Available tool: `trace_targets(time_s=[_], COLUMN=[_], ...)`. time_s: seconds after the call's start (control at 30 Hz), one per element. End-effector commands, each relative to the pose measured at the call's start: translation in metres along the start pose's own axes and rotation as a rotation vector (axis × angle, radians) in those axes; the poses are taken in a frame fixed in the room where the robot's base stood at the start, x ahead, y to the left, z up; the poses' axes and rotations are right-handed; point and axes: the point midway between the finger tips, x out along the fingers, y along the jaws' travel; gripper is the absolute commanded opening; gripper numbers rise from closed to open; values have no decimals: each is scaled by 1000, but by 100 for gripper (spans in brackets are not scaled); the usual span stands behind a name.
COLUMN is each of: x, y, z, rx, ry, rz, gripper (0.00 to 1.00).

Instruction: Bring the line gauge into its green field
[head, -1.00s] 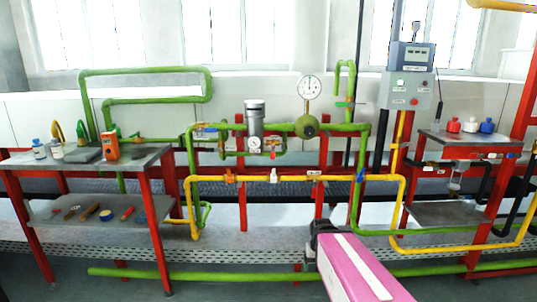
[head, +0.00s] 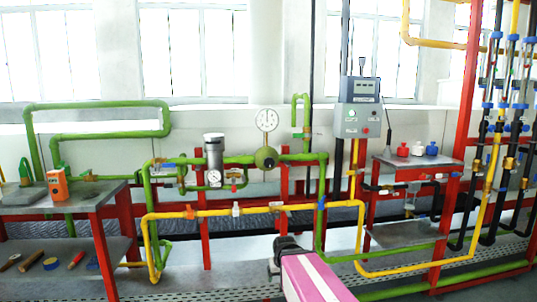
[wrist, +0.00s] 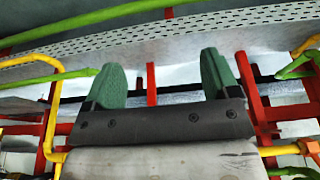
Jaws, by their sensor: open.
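A large round white dial gauge (head: 267,120) stands on a green pipe run, above a round green valve body (head: 266,157). A smaller dial (head: 214,178) sits low on the grey filter cylinder (head: 213,153) to its left. The needles and any green field are too small to read. My gripper (wrist: 163,78) shows two green fingers spread apart with nothing between them in the wrist view. In the head view my pink arm is at the bottom centre, below and in front of the pipes, well apart from both dials.
A red-legged bench (head: 108,190) with tools stands at left. A yellow pipe (head: 270,208) runs across below the green one. A grey control box (head: 357,120) and a shelf stand at right. Dense vertical pipes (head: 500,130) fill the far right.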

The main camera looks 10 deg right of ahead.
Motion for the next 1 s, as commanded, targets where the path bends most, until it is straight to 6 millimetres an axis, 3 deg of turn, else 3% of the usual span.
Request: trace_targets(time_s=[0.03,0.2,0.37,0.5,0.6,0.73,0.87,1.0], x=[-12,-64,-128,-194,-239,-283,-306,-310], y=[0,0,1,1,1,1,1,1], z=[-29,-111,-181,-232,-259,-279,-288,-293], rx=[-1,-5,-8,-10,-12,-13,-14,-14], ry=[87,384,662,901,1050,1190,1261,1276], rz=[1,3,6,9,11,13,14,14], gripper=[82,82,82,82,82,82,82,82])
